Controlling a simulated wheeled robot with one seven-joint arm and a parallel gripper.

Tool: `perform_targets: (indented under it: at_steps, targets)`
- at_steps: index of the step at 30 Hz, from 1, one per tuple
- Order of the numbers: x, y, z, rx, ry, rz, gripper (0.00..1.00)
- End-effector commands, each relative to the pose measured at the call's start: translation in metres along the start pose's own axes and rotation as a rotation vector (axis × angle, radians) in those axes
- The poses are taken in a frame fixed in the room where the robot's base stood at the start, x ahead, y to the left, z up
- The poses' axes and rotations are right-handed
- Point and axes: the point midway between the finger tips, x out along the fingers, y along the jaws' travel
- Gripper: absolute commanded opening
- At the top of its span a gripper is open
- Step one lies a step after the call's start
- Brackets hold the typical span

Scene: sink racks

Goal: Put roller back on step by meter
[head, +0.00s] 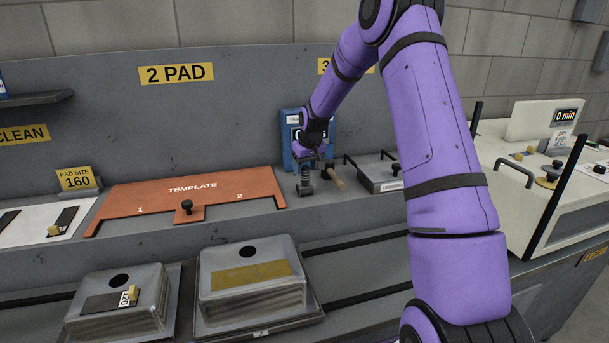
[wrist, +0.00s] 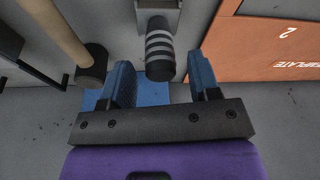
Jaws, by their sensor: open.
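My gripper (head: 305,163) is open above the back step, in front of the blue meter panel (head: 287,131). In the wrist view its two fingertips (wrist: 163,70) lie on either side of the end of an upright dark grip with pale rings (wrist: 159,48), with gaps visible on both sides. This grip rises from a grey block or frame (wrist: 157,8) and appears to be the roller's handle; it also shows in the head view (head: 305,179). A wooden-handled tool with a dark end (wrist: 60,38) lies just beside it, outside the fingers. The roller's underside is hidden.
The orange template (head: 245,186) lies to the left on the step. A grey lidded box with handles (head: 372,173) is to the right. Two metal blocks (head: 208,283) (head: 155,312) stand on the lower front level. A white machine (head: 500,150) is at far right.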

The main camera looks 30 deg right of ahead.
Motion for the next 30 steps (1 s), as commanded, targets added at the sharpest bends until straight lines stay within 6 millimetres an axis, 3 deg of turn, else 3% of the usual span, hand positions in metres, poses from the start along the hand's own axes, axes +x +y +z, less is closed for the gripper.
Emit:
perform_targets:
  at_steps: [6, 16, 20, 26, 30]
  targets:
    - [-0.045, 0.0, -0.001, 0.001, 0.003, 0.001, 0.56]
    - [-0.079, -0.002, 0.0, -0.001, 0.002, 0.0, 0.56]
    - [-0.102, -0.013, 0.007, -0.009, 0.008, 0.008, 0.56]
    - [-0.17, -0.05, 0.039, -0.033, 0.03, 0.034, 0.56]
    - [-0.217, -0.077, 0.073, -0.046, 0.047, 0.047, 0.56]
